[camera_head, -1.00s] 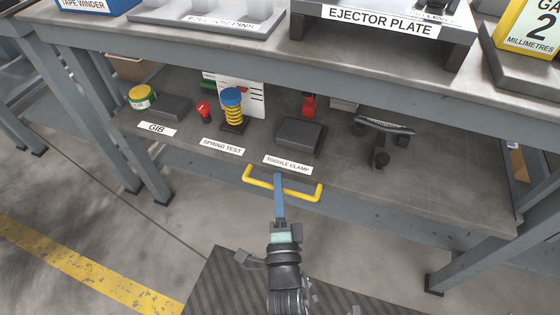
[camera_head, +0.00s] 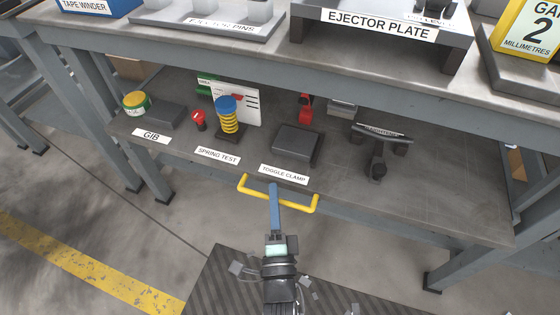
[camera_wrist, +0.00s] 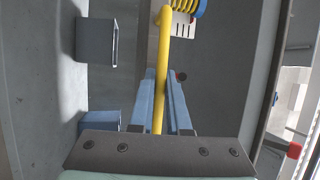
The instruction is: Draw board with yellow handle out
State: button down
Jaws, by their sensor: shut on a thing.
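The yellow handle (camera_head: 308,208) is a bar on the front edge of the lower board (camera_head: 440,194), a dark grey shelf under the table top. My gripper (camera_head: 274,190) is shut on the handle's crossbar near its middle. In the wrist view the yellow handle (camera_wrist: 164,45) runs between the two blue-grey fingers of my gripper (camera_wrist: 161,85). The part of the bar behind the fingers is hidden.
On the board stand a yellow-and-green tin (camera_head: 136,104), a blue-topped yellow spring (camera_head: 228,115), a dark block (camera_head: 297,142) and a black clamp-like fixture (camera_head: 380,150). The upper table top (camera_head: 120,35) overhangs the board's rear. Grey legs (camera_head: 463,262) flank it.

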jog(key=shift+s+a+p, duration=0.3)
jog(key=shift+s+p, duration=0.05)
jog(key=shift+s, duration=0.75)
jog(key=shift+s+a+p, duration=0.3)
jog(key=shift+s, duration=0.65)
jog(key=shift+s+a+p, duration=0.3)
jog(key=shift+s, duration=0.65)
jog(key=shift+s+a, duration=0.3)
jog(key=shift+s, duration=0.5)
jog(key=shift+s+p, duration=0.1)
jog(key=shift+p, duration=0.2)
